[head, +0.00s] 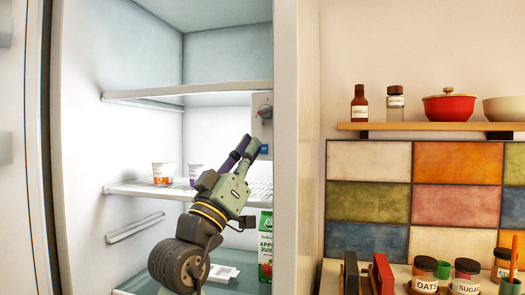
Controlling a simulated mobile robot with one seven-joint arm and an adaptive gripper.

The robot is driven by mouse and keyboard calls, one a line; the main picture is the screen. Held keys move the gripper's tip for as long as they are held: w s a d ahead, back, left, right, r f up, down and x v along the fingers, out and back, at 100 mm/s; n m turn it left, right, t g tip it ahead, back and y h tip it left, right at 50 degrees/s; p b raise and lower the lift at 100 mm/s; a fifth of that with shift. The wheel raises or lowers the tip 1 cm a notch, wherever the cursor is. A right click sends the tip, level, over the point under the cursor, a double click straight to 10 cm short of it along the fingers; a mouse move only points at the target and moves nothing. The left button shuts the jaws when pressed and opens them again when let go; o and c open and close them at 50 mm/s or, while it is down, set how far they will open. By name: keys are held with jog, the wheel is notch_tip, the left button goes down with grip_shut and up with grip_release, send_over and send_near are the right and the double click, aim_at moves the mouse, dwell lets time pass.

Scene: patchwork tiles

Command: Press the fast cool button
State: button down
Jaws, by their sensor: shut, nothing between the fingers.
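The open fridge (145,75) fills the left of the head view. On its right inner wall is a pale control panel (262,128) with a dark round knob (265,112) and, below it, a small blue button (264,150). The button's label is too small to read. My gripper (248,144) reaches up into the fridge from below. It is shut and empty, its fingertips just left of the blue button in the picture. I cannot tell whether they touch it. Part of the lower panel is hidden behind the fingers.
A wire shelf (128,187) holds two small cups (163,173) left of my gripper. A juice carton (265,246) stands below. An upper shelf (200,90) crosses above. The fridge's right front edge (285,150) is close to my gripper. Jars and bowls are outside, right.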

jog(key=s, duration=0.2)
jog(key=s+a, duration=0.1)
jog(key=s, duration=0.1)
jog(key=shift+s+a, duration=0.2)
dwell(0.4)
